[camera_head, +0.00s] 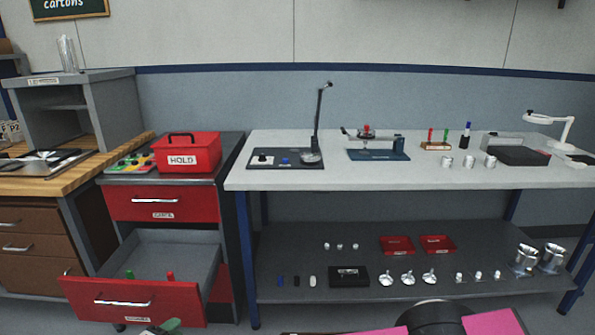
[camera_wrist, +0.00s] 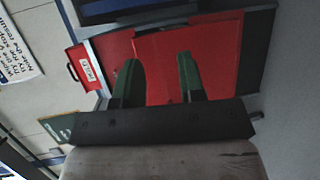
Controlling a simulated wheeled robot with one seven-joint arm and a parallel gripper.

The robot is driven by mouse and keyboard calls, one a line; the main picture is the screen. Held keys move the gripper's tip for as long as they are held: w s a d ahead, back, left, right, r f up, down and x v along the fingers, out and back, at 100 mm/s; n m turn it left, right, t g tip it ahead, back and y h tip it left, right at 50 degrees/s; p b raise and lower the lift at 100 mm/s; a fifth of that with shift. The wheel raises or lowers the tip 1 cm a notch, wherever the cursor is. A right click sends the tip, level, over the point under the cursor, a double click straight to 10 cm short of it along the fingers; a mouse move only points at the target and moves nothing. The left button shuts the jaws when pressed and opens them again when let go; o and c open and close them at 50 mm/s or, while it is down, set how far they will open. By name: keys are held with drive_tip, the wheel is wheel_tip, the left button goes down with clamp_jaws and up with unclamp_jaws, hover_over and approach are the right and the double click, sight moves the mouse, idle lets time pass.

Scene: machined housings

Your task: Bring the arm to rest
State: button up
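My gripper (camera_wrist: 158,62) shows in the wrist view with its two green fingers apart and nothing between them. Red surfaces of the cabinet (camera_wrist: 215,55) fill the view behind the fingers; whether the fingers touch anything is not clear. In the head view only a small green and dark part of what looks like my gripper (camera_head: 163,327) shows at the bottom edge, in front of the open lower drawer (camera_head: 120,302). Most of my arm is out of view.
A red HOLD box (camera_head: 190,153) stands on the drawer cabinet. The lower drawer stands pulled out, with a green and a red item inside. A white-topped bench (camera_head: 400,180) with fixtures and a loaded lower shelf (camera_head: 370,245) stands to the right. A wooden-topped bench (camera_head: 75,182) is at left.

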drive_tip(key=w+d+f+m+g+h, duration=0.1)
drive_tip(key=w+d+m+g, duration=0.15)
drive_tip(key=w+d, duration=0.4)
drive_tip(key=w+d+f+m+g, duration=0.1)
drive_tip(key=w+d+f+g, duration=0.1)
drive_tip(key=w+d+g, duration=0.35)
drive_tip(key=w+d+f+m+g+h, duration=0.1)
drive_tip(key=w+d+m+g, duration=0.1)
drive_tip(key=w+d, duration=0.65)
drive_tip(key=w+d+m+g+y, duration=0.2)
drive_tip(key=w+d+m+y, duration=0.1)
drive_tip(key=d, duration=1.2)
drive_tip(key=w+d+m+g+y, duration=0.2)
drive_tip(key=d+m+y, duration=0.3)
drive_tip(key=d, duration=1.1)
drive_tip(key=shift+w+d+r+m+g, duration=0.2)
drive_tip(key=shift+w+m+g, duration=0.1)
drive_tip(key=shift+w+m, duration=0.1)
drive_tip(key=shift+w+a, duration=0.1)
drive_tip(key=shift+a, duration=0.05)
